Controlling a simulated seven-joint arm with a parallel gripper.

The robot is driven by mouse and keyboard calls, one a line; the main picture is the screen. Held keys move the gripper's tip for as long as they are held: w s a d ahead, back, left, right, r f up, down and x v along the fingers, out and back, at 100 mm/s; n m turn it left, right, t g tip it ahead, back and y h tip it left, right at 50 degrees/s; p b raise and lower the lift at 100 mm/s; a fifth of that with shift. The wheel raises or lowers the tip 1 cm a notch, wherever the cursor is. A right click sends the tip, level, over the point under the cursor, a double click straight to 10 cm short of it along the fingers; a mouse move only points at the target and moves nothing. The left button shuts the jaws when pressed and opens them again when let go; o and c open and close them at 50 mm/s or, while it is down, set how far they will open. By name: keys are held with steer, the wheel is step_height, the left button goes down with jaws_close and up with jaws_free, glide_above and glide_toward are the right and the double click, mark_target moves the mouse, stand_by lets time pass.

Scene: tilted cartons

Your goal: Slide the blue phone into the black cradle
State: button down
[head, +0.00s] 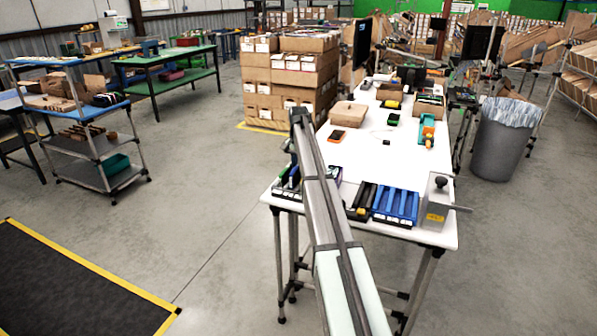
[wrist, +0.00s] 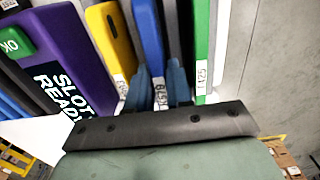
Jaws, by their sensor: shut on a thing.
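In the wrist view, my gripper (wrist: 160,88) has its two blue-grey fingers close together. They are shut at the lower end of an upright blue phone (wrist: 149,38), with a small white printed label between them. The phone stands in a row between a yellow phone (wrist: 110,38) and dark upright strips, with a green one beyond. How deep it sits, and whether it touches its neighbours, I cannot tell. The black cradle is not clearly made out; dark slot parts (wrist: 172,30) show beside the phone. In the head view my arm hides the gripper.
A purple block reading "SLOT READY" (wrist: 72,62) stands left of the row. In the head view, a blue slotted tray (head: 396,206) and a grey box with a lever (head: 437,203) stand at the front of the white table (head: 365,160). The table's middle is mostly clear.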

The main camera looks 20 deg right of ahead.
mark_target(297, 166)
step_height(297, 166, up, 7)
steer(key=shift+r, duration=0.1)
steer(key=shift+s+a+r, duration=0.45)
steer(key=shift+a+r, duration=0.05)
steer(key=shift+a, duration=0.1)
steer(key=s+a+n, duration=0.6)
steer(key=s+a, duration=1.7)
steer(key=s, duration=0.1)
steer(key=d+f+m, duration=0.2)
steer(key=d+m, duration=0.1)
steer(key=d, duration=1.5)
steer(key=d+f+m, duration=0.2)
steer(key=d+m, duration=0.1)
steer(key=d, duration=1.4)
steer(key=w+d, duration=0.6)
steer(key=d, duration=0.2)
steer(key=shift+f, duration=2.6)
steer(key=shift+f, duration=0.3)
